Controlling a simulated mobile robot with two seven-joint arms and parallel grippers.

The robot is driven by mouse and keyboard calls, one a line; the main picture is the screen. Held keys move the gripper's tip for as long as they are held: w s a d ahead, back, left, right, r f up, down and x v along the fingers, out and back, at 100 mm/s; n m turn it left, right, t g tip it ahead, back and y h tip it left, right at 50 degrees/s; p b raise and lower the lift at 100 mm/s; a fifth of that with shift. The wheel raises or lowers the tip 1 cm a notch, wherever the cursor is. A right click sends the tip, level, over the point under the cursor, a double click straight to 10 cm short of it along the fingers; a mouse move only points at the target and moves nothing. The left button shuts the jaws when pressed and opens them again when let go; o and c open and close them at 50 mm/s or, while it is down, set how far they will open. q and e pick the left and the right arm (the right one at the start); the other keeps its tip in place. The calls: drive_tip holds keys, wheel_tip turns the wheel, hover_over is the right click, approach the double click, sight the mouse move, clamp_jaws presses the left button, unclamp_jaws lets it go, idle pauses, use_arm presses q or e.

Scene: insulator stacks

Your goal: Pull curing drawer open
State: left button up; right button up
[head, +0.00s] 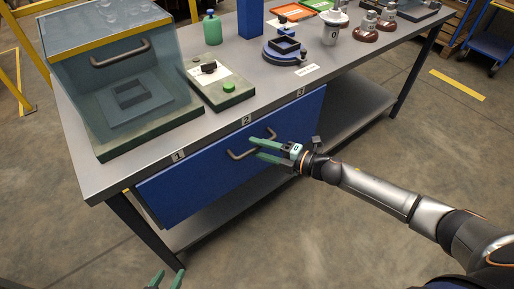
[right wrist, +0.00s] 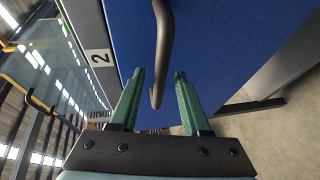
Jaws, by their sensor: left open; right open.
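The blue drawer front (head: 205,183) sits under the grey workbench top and looks shut, about flush with the bench. Its dark bar handle (head: 238,155) is near the middle of the front. My right gripper (head: 254,147) is open at the handle, its green fingers pointing at the drawer. In the right wrist view the handle (right wrist: 165,35) runs between the two open fingertips (right wrist: 160,74); I cannot tell whether either finger touches it. My left gripper (head: 167,280) shows only its green fingertips at the bottom edge, apart and empty, away from the drawer.
On the bench (head: 185,135) stand a clear-fronted box (head: 125,60) with its own handle, a control panel (head: 228,92) with a green button, a green bottle (head: 212,28) and a blue fixture (head: 284,52). A lower shelf (head: 350,105) lies under the bench. The floor in front is clear.

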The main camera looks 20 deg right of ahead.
drive_tip(key=shift+w+a, duration=0.3)
drive_tip(key=shift+w, duration=0.05)
clamp_jaws()
drive_tip(key=shift+f, duration=0.1)
idle(1.2)
